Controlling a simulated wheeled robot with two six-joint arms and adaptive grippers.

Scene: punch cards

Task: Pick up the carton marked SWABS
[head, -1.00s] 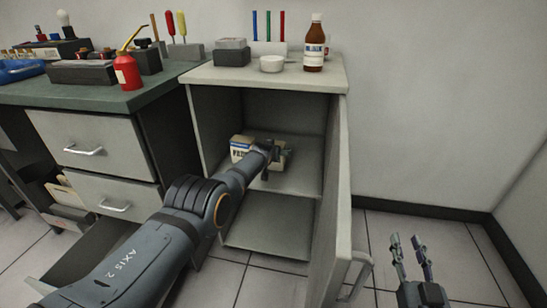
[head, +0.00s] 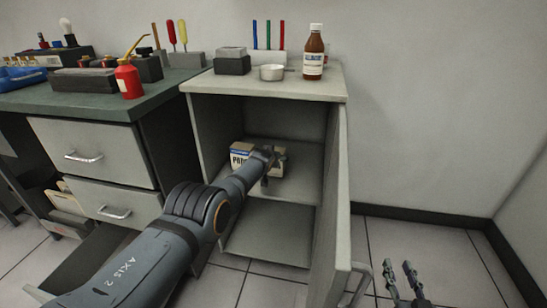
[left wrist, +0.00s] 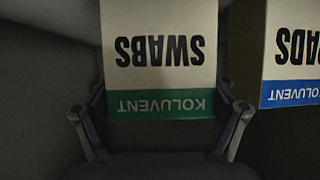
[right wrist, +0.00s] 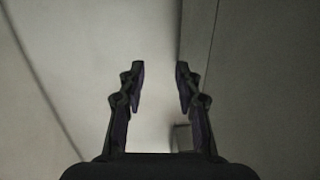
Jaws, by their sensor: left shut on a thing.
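The SWABS carton (left wrist: 160,50) is beige with a green KOLUVENT band and appears upside down in the left wrist view. My left gripper (left wrist: 160,118) is shut on it, one finger at each side. In the head view my left gripper (head: 268,160) reaches into the open cabinet and hides most of this carton; whether the carton touches the shelf I cannot tell. A similar carton with a blue band (left wrist: 292,50), its lettering ending in ADS, stands beside it, also seen in the head view (head: 241,156). My right gripper (head: 400,268) is open and empty, low outside the cabinet.
The cabinet shelf (head: 295,187) lies under the cartons. The cabinet door (head: 335,210) stands open at the right. An open drawer (head: 85,260) juts out at the left.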

